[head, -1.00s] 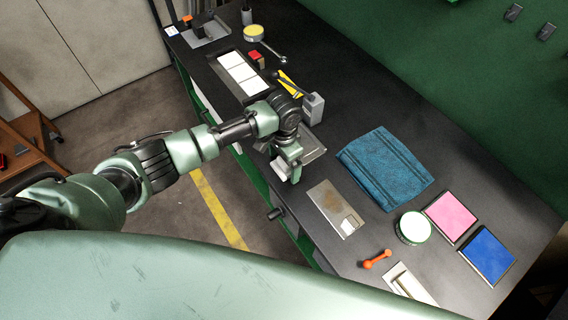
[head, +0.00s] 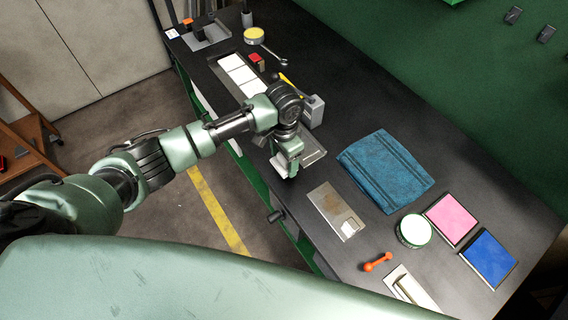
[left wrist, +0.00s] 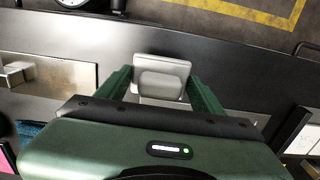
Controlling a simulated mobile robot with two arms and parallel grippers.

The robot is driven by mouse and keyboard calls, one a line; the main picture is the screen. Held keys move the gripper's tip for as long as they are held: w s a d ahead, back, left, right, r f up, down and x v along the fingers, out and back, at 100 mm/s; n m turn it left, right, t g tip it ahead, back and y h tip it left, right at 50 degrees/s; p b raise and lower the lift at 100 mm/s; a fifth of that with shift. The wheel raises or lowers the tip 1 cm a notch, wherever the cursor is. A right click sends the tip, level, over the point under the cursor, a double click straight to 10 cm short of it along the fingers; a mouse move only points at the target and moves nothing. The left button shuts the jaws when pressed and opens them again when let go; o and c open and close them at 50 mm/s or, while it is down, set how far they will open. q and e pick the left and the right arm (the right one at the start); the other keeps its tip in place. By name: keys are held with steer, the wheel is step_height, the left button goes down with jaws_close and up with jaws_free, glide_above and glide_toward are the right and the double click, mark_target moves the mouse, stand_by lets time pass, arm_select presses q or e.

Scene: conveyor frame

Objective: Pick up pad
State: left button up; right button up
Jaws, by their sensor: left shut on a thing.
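A pale grey pad (left wrist: 162,78) with rounded corners sits between the two green fingers of my left gripper (left wrist: 160,92) in the left wrist view. My left gripper (head: 290,168) is shut on it, above the near edge of the dark bench in the head view. A pale part of the held pad shows at the gripper's left side there; the rest is hidden by the fingers. My right gripper is in neither view now.
A shallow metal tray (head: 314,153) lies beside my left gripper on the bench. A metal plate (head: 336,209), a blue towel (head: 386,170), a round tin (head: 414,231), a pink pad (head: 451,217), a blue pad (head: 488,257) and an orange object (head: 377,262) lie to the right.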

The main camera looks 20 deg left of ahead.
arm_select(q)
step_height(320, 180, up, 17)
steer(key=b, duration=0.2)
steer(key=o, duration=0.6)
steer(key=c, duration=0.4)
steer(key=shift+f, duration=0.15)
steer(key=shift+c, duration=0.2)
